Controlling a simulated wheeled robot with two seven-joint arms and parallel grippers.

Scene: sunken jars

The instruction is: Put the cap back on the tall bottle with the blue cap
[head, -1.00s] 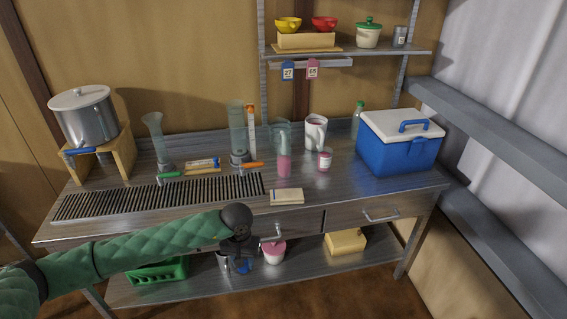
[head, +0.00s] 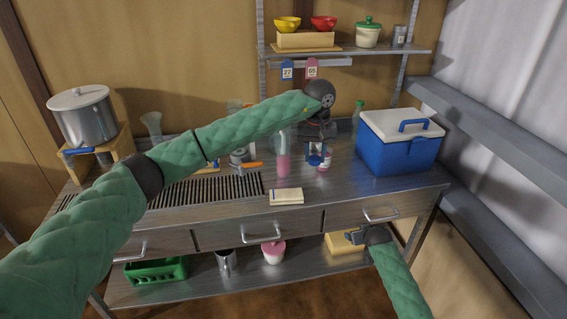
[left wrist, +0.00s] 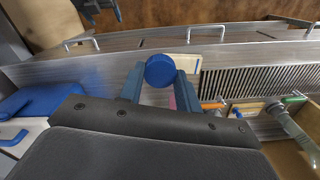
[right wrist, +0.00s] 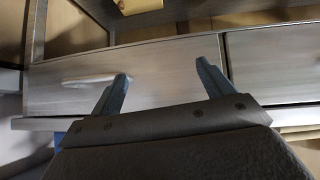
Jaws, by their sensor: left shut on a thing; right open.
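My left gripper (head: 318,158) is shut on a round blue cap (left wrist: 159,70), held between its fingertips above the back half of the worktop. The cap also shows in the head view (head: 316,161). A tall clear bottle with pink contents (head: 284,163) stands on the worktop, just left of the left gripper; no cap shows on it. I cannot tell for sure that it is the task's bottle. My right gripper (right wrist: 163,82) is open and empty, low in front of the right drawer.
A small pink-labelled jar (head: 324,166) stands behind the left gripper. A blue cooler (head: 398,150) is to the right.

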